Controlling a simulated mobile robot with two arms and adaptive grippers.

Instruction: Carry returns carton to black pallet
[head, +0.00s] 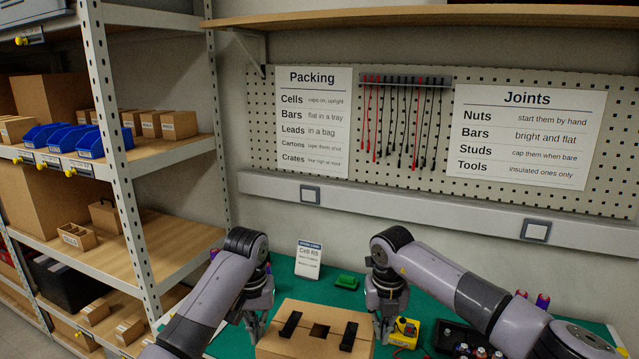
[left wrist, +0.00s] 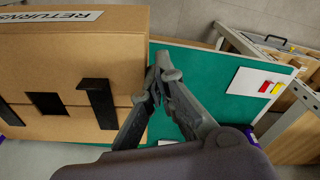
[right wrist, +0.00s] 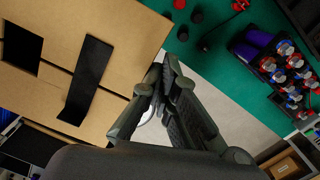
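The returns carton (head: 313,317) is a brown box with two black strips and a dark square opening on top. It stands at the front of the green table, and its lower part is out of the head view. The left wrist view shows its "RETURNS" label (left wrist: 52,17). My left gripper (head: 255,330) is at the carton's left side, its fingers closed together with nothing seen between them (left wrist: 158,82). My right gripper (head: 384,332) is at the carton's right side, fingers also together (right wrist: 164,75). I cannot tell whether either touches the carton. No black pallet is identifiable.
Shelving (head: 150,180) with cartons and blue bins stands at left. A pegboard wall is behind.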

